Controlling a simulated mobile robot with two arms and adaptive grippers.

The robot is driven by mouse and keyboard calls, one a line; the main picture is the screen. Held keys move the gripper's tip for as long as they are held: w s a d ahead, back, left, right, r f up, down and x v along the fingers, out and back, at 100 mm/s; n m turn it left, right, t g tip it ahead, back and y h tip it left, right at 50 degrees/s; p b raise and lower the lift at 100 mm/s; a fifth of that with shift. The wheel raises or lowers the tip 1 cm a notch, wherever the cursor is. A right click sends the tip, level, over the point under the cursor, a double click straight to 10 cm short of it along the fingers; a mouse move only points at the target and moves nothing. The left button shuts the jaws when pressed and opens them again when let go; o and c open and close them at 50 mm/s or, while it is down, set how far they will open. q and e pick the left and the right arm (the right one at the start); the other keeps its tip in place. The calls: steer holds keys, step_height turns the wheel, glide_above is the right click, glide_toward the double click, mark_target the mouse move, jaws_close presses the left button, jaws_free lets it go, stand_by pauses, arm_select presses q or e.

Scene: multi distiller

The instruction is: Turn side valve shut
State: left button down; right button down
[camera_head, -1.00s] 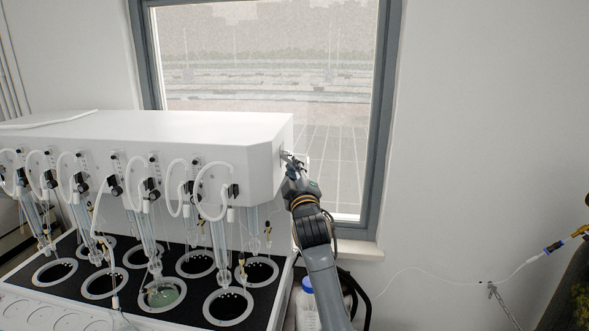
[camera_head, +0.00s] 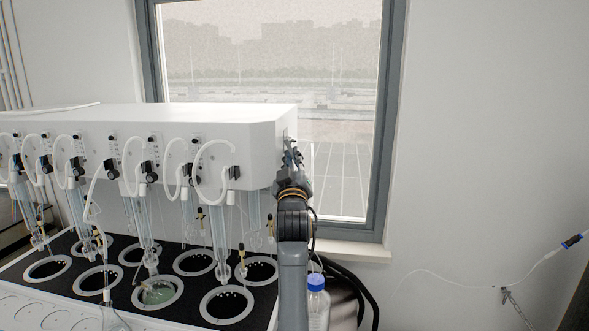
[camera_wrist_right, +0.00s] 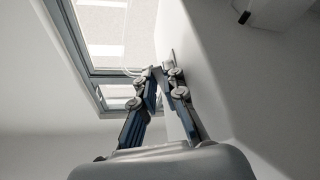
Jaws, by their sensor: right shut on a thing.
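The white distiller housing (camera_head: 190,125) stands at left, and its right end face carries the side valve, which is almost wholly hidden by my gripper. My right gripper (camera_head: 291,148) is against this end face, with its fingers closed in on the valve. In the right wrist view the two fingers (camera_wrist_right: 160,76) come together close to the white housing wall (camera_wrist_right: 205,75). The valve handle's angle cannot be made out. My left gripper is not in view.
Several glass tubes and white hoses hang below the housing over a black heating deck (camera_head: 225,262) with round wells. A blue-capped bottle (camera_head: 317,300) stands beside my right arm. The window (camera_head: 270,70) and its sill (camera_head: 350,250) lie behind. A thin tube runs along the right wall.

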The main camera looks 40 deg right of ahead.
steer(key=c, duration=1.4)
jaws_free()
steer(key=v, duration=0.8)
steer(key=shift+c, duration=0.2)
